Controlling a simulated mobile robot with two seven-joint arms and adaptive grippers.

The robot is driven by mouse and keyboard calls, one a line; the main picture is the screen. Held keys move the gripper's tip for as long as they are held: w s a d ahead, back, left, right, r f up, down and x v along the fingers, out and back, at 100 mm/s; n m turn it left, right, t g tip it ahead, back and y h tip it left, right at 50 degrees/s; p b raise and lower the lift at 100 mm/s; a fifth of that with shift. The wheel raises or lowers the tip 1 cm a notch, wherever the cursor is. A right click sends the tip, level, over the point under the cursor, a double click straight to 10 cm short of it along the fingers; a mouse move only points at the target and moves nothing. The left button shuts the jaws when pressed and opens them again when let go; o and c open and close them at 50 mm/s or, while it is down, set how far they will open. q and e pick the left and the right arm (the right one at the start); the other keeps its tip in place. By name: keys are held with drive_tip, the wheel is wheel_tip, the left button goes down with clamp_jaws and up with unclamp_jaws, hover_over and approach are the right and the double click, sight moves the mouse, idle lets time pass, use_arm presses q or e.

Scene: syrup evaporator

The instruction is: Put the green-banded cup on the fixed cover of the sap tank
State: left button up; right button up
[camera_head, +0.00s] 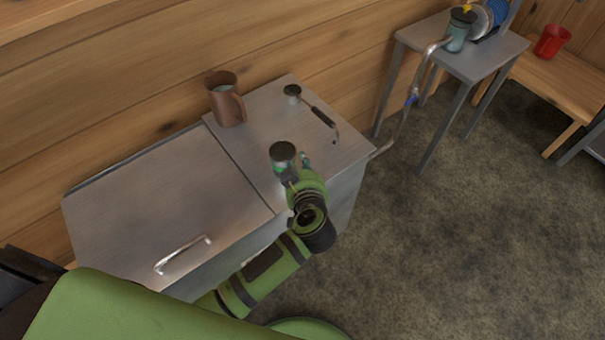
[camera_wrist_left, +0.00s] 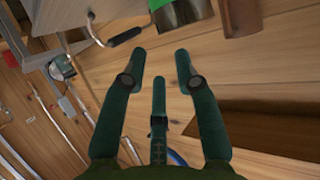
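The green-banded cup (camera_head: 283,154), grey with a dark top, appears upright on the fixed cover (camera_head: 262,122) of the sap tank, near its front edge. My left gripper (camera_head: 295,180) is right beside the cup, on its near side, and partly hides its lower part. In the left wrist view the fingers of my left gripper (camera_wrist_left: 162,58) are spread with nothing between them. The cup (camera_wrist_left: 188,12) shows there just beyond the fingertips, cut off by the top edge. My right gripper is not in view.
A brown mug (camera_head: 226,100) stands at the cover's back left. A dark-handled ladle-like tool (camera_head: 318,113) lies at the back right. The tank's left lid (camera_head: 160,205) has a bar handle and is clear. A metal side table (camera_head: 465,58) and a red cup (camera_head: 552,41) are farther right.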

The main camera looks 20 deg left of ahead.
use_arm(q)
drive_tip(key=v, duration=0.5)
drive_tip(key=shift+s+d+r, duration=0.1)
drive_tip(key=shift+s+r, duration=0.05)
drive_tip(key=shift+s, duration=0.15)
drive_tip(key=shift+w, duration=0.1)
